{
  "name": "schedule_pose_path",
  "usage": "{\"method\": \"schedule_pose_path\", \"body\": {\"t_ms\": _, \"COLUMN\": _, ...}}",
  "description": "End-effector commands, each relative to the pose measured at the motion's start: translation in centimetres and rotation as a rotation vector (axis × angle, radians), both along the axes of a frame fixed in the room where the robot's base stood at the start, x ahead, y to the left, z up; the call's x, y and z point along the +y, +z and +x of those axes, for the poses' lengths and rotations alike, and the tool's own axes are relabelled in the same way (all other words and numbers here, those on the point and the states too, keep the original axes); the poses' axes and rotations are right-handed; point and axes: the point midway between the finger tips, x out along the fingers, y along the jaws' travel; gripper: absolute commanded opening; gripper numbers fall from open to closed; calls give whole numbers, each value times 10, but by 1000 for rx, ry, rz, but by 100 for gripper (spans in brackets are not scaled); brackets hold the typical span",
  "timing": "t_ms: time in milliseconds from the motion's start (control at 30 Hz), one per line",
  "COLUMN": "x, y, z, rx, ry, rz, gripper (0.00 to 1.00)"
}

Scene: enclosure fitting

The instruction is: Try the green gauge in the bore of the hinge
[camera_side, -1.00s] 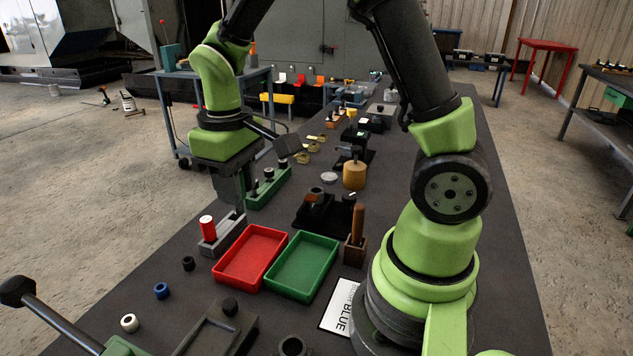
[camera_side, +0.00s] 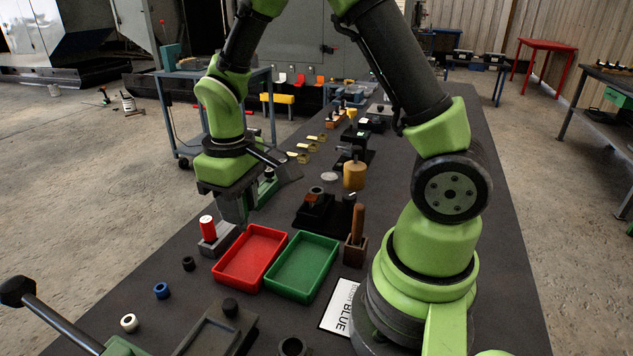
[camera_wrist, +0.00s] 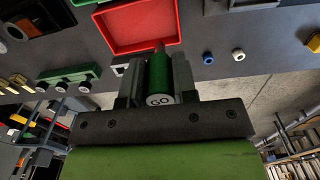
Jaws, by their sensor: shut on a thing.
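My gripper (camera_side: 243,222) is shut on the green gauge (camera_wrist: 159,78), a cylinder whose end is marked GO, as the wrist view shows. The gauge lies lengthwise between the two fingers, with a narrower tip past them. In the side view the fingers point down just behind the far left corner of the red tray, and the gauge is hidden. A red gauge (camera_side: 207,228) stands upright in a grey block (camera_side: 212,245) left of the fingers. I cannot tell surely which part is the hinge; a dark fixture (camera_side: 318,212) stands to the right, apart from my gripper.
The red tray (camera_side: 231,276) and green tray (camera_side: 283,288) lie side by side in front of my gripper. A brown handle (camera_side: 358,222) stands right of them. Black, blue (camera_side: 161,290) and white rings lie at left. Several small brass pieces (camera_side: 303,158) lie farther back.

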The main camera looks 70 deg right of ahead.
Motion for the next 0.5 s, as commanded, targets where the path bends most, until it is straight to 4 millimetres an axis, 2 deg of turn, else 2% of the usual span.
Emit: {"method": "schedule_pose_path", "body": {"t_ms": 500, "x": 0, "y": -22, "z": 0, "rx": 2, "ry": 0, "rz": 0, "gripper": 2}}
